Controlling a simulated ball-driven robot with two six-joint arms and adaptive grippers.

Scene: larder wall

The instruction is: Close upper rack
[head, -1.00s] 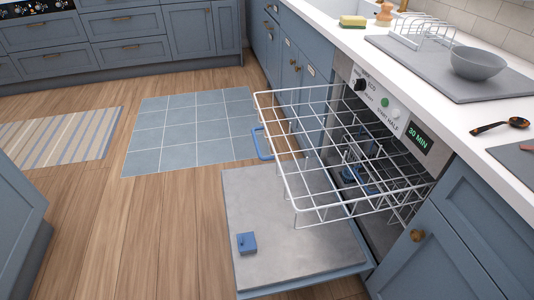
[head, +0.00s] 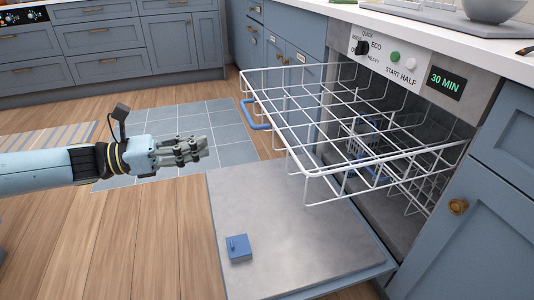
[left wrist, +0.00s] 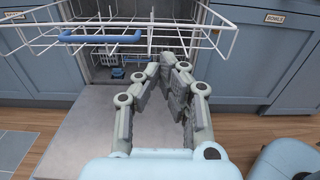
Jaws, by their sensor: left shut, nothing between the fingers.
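The upper rack (head: 310,110) is a white wire basket pulled far out of the dishwasher, and it looks empty. Its blue handle (head: 257,118) is on the outer front edge; the handle also shows in the left wrist view (left wrist: 101,38). My left gripper (head: 204,147) is shut and empty. It is in front of the rack, to the left of and below the handle, apart from it. In the left wrist view its fingers (left wrist: 172,68) point toward the rack and the dishwasher opening. My right gripper is not in view.
The dishwasher door (head: 290,235) lies open below the rack, with a small blue block-like piece (head: 238,247) on it. A lower rack (head: 385,145) sits inside the dishwasher. A control panel (head: 400,62) is above. Wood floor (head: 150,235) is clear at left.

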